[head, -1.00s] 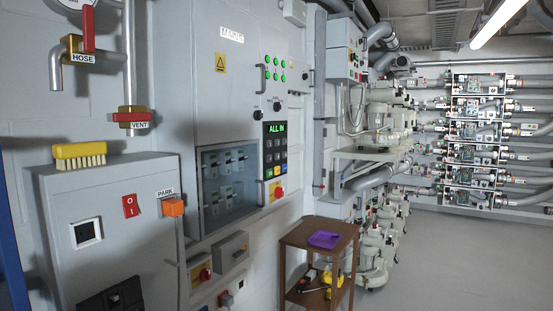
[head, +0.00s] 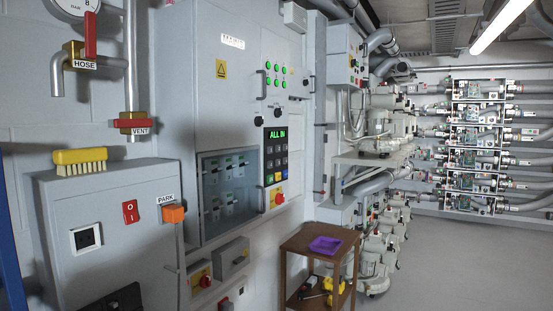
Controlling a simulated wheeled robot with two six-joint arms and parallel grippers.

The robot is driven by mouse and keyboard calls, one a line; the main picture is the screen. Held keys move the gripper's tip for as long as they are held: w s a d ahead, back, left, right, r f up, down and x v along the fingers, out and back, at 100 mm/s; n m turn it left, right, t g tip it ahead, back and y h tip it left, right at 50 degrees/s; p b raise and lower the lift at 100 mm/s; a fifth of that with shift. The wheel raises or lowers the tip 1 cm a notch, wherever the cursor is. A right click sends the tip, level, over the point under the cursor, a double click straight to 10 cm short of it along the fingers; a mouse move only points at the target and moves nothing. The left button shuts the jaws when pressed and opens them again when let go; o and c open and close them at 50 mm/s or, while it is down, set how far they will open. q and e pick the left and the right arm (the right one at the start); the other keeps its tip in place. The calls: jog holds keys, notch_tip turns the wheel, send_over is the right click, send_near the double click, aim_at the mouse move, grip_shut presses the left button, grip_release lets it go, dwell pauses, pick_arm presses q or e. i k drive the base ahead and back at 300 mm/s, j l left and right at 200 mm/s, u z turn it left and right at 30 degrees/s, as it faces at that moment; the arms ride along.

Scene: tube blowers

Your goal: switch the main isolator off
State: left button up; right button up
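A tall grey cabinet (head: 205,110) stands on the left wall, with a white label (head: 232,42) near its top that is too small to read now. A red rotary knob on a yellow plate (head: 277,198) sits low on its right part, below a black keypad (head: 275,160) whose green display reads ALL IN. A second red knob on yellow (head: 203,279) is on a small grey box lower down. I cannot tell for sure which is the main isolator, nor either knob's position. Neither of my grippers is in view.
A grey box in front at left carries a yellow brush (head: 80,161), a red rocker switch (head: 130,212) and an orange block (head: 173,213) labelled PARK. A brown trolley (head: 318,240) with a purple tray (head: 325,245) stands beyond the cabinet. The floor (head: 450,265) at right is clear.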

aim_at(279, 199)
jog(key=i+l, duration=0.2)
jog(key=l, duration=0.15)
jog(key=i+l, duration=0.2)
jog(key=i+l+u, duration=0.1)
jog(key=l, duration=0.35)
jog(key=i+l, duration=0.3)
